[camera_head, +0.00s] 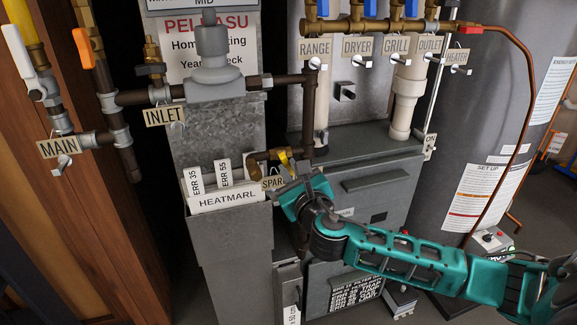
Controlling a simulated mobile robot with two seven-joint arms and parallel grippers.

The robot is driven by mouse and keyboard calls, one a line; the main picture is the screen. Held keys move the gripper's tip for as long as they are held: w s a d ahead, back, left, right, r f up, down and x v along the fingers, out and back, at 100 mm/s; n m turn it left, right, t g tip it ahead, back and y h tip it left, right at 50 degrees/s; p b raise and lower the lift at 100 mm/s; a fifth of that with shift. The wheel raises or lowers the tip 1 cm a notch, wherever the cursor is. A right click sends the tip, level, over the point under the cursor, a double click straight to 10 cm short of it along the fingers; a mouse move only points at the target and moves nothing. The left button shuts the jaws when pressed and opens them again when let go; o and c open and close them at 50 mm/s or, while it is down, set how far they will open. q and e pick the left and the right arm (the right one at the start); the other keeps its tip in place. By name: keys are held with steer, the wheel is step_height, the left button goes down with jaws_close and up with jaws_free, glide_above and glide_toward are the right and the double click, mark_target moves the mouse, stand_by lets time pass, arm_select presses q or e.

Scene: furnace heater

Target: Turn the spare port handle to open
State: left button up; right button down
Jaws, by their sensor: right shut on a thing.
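The spare port is a short brown pipe (262,156) branching left from the vertical pipe, with a tag reading SPAR (273,183) hanging under it. Its yellow handle (284,158) shows just above my right gripper (293,178). The teal right gripper comes in from the right and is shut on the spare port handle. The gripper body hides the lower part of the handle and the end of the tag. My left gripper is not in view.
A grey box marked HEATMARL (228,198) holding white cards stands just left of the gripper. A grey furnace cabinet (375,160) is behind the arm. Tagged valves run along the top, and a MAIN tag (60,147) hangs at left. A grey tank (500,110) stands at right.

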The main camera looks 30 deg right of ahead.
steer(key=n, duration=0.2)
steer(key=shift+n, duration=1.3)
steer(key=n, duration=0.2)
steer(key=shift+n, duration=1.2)
steer(key=n, duration=0.4)
steer(key=c, duration=1)
jaws_free()
